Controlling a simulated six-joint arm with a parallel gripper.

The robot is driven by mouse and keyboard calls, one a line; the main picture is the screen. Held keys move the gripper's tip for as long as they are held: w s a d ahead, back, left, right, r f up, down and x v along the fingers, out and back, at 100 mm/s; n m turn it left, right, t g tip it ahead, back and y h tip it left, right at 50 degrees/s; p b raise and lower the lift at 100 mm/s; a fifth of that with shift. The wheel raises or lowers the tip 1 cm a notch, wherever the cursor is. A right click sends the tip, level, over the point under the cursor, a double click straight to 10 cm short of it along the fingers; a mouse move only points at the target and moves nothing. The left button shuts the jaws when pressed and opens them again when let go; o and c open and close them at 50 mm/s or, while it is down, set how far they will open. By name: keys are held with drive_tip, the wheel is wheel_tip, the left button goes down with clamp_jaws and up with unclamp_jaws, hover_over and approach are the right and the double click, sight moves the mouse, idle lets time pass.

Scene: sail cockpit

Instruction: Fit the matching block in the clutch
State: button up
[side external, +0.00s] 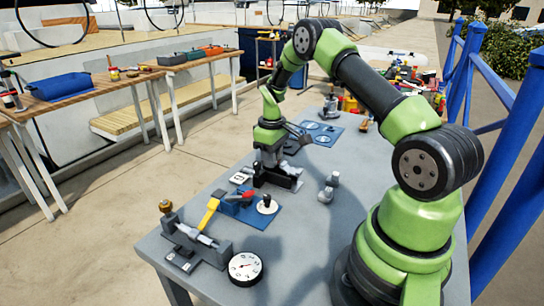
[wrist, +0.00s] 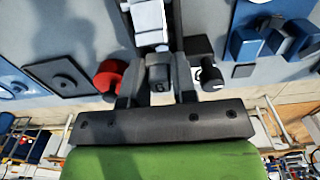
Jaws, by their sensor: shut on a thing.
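My gripper (side external: 275,172) points down over the grey bench. In the wrist view its two dark fingers (wrist: 158,92) are shut on a small dark grey block (wrist: 158,73). Just beyond the block is a dark-sided fixture with a pale ribbed part (wrist: 148,20); it may be the clutch, but no label tells me. In the side view a pale part (side external: 291,170) shows at a dark fixture (side external: 285,184) beside my gripper. The fingers hide much of the block, and I cannot tell whether it touches the fixture.
A clamp-like fixture (side external: 195,240) and a dial (side external: 245,267) stand at the front. Grey fittings (side external: 328,189) stand to the right.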

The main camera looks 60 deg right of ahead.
drive_tip(key=shift+f, duration=0.6)
drive_tip(key=shift+r, duration=0.15)
drive_tip(key=shift+r, duration=0.45)
drive_tip(key=shift+f, duration=0.55)
idle(0.8)
drive_tip(key=o, duration=1)
